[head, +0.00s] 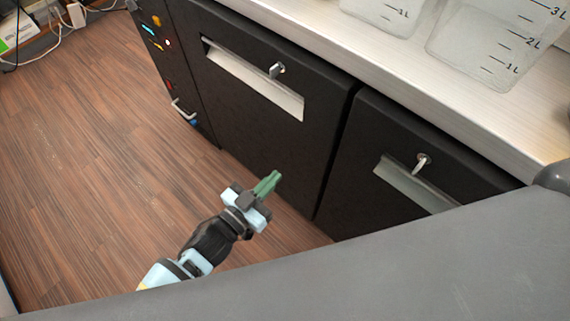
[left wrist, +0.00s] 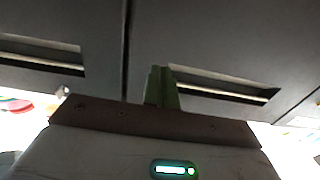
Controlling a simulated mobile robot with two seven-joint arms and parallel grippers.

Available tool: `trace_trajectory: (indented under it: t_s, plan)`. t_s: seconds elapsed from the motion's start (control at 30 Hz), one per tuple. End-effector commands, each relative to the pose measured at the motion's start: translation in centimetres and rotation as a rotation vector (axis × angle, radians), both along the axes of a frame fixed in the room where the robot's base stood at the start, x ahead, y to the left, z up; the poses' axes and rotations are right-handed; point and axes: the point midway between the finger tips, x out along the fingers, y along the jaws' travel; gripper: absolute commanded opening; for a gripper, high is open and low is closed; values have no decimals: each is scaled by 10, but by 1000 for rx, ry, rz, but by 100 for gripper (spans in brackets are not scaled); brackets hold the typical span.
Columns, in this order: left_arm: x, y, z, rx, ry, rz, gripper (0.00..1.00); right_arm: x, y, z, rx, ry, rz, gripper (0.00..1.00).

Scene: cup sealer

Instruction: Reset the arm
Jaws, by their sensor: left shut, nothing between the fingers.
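My left gripper (head: 268,183) has green fingers that are shut with nothing between them. In the head view it is low over the wooden floor, in front of the dark cabinets and below the counter. In the left wrist view the shut green fingers (left wrist: 161,88) stand in front of dark cabinet faces with recessed handles. My right gripper does not show in either view.
A black cabinet (head: 250,120) with a recessed handle and a key stands beside a second one (head: 350,190). Clear measuring containers (head: 485,45) stand on the pale counter (head: 400,65). Wood floor (head: 90,150) is open at left; cables (head: 60,25) lie at upper left.

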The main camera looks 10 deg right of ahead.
Motion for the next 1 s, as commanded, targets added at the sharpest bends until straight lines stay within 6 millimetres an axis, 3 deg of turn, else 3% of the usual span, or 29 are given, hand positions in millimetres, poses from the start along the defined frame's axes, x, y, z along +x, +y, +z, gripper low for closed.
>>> trace_trajectory:
  t_s: [0.2, 0.73, 0.87, 1.0]
  plan:
    - [-9, 13, 0, -1, 1, -1, 0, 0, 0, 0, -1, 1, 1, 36]
    - [-14, 16, -3, -3, 16, 17, 0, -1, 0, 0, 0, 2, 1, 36]
    - [-31, 24, -16, -6, 79, 85, 0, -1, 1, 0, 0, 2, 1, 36]
    - [-61, 46, -38, 10, 194, 205, 0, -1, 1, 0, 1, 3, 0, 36]
